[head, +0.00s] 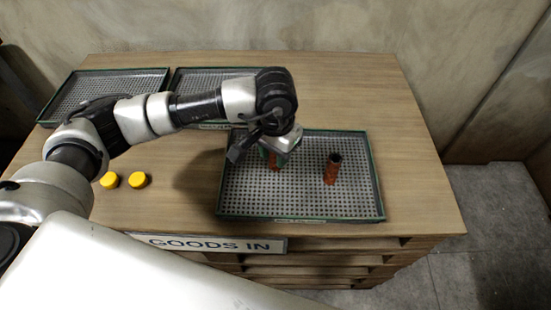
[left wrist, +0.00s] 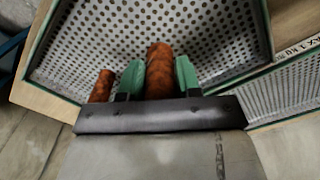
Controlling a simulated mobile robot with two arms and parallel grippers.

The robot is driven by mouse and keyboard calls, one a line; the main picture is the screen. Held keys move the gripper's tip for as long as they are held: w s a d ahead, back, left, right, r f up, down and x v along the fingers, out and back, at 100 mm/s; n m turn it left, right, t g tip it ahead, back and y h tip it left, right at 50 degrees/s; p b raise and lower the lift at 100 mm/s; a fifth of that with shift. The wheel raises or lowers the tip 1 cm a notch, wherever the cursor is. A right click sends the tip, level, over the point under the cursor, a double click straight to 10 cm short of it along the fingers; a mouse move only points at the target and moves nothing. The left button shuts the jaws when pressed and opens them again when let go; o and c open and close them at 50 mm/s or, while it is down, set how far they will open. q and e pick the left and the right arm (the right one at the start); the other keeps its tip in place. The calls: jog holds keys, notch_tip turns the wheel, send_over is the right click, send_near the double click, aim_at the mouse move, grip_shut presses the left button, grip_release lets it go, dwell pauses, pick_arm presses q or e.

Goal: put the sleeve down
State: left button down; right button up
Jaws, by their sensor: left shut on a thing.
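My left gripper (head: 277,160) is shut on a rust-orange sleeve (head: 272,161) over the left part of the front perforated tray (head: 300,217). The gripper hides much of the sleeve in the head view, and I cannot tell whether its lower end touches the tray. In the left wrist view the sleeve (left wrist: 159,62) sits between the two green fingers of the gripper (left wrist: 159,76). A second rust-orange sleeve (head: 331,170) with a dark top stands upright in the same tray, to the right. It also shows in the left wrist view (left wrist: 103,86). My right gripper is not in view.
Two yellow round pieces (head: 138,180) lie on the wooden table (head: 350,85), left of the tray. Two more perforated trays stand behind, one at the back left (head: 95,85) and one partly behind my arm (head: 215,78). A "GOODS IN" sign (head: 210,244) is on the front edge.

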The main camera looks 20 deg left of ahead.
aim_at(274, 162)
pick_arm(q)
jog(key=shift+w+a+f, duration=0.3)
jog(key=shift+w+f, duration=0.05)
jog(key=shift+w, duration=0.1)
jog(key=shift+f, duration=1.95)
jog(key=shift+f, duration=0.15)
jog(key=c, duration=0.8)
grip_release()
notch_tip(274, 162, up, 12)
jog(key=shift+r, duration=0.2)
jog(key=shift+s+d, duration=0.1)
